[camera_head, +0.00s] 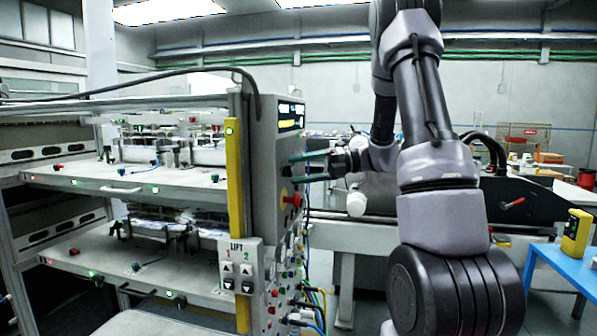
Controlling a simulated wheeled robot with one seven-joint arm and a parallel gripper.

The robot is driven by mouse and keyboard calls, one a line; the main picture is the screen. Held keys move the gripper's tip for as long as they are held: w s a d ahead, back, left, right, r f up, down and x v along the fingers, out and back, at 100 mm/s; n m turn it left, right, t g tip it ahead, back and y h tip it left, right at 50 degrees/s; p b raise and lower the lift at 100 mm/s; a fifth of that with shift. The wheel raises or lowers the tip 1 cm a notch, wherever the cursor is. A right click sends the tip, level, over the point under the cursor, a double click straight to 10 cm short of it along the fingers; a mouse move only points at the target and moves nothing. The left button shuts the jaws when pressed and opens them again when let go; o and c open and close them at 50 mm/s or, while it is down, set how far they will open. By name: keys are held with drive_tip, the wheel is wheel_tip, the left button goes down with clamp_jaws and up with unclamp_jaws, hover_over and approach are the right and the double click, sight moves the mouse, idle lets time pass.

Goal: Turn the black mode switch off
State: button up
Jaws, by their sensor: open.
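The grey control panel (266,190) stands at the end of the label machine, its control face turned to the right and seen at a steep angle. A small dark knob (287,171) shows on that face, below the display; it looks like the black mode switch, but its setting is too small to read. My gripper (294,168) reaches in from the right at the knob's height. Its two dark green fingers are apart, one above the other, with tips close to the panel face. I cannot tell whether they touch the knob.
A red knob on a yellow base (292,200) sits just below my gripper. Lit buttons and cables (308,300) crowd the lower panel. A lift button box (240,268) and a yellow post (235,180) stand left. A blue table (565,268) is at right.

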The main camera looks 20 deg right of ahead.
drive_tip(key=shift+a, duration=0.3)
clamp_jaws()
drive_tip(key=n+t+h, duration=0.1)
drive_tip(key=n, duration=0.2)
drive_tip(key=shift+s+r+n+h, duration=0.1)
drive_tip(key=shift+r+n+h, duration=0.05)
drive_tip(key=shift+n+h, duration=0.2)
drive_tip(key=shift+s+a+n+t+h, duration=0.15)
drive_tip(key=shift+n+t+h, duration=0.55)
drive_tip(key=shift+n, duration=0.65)
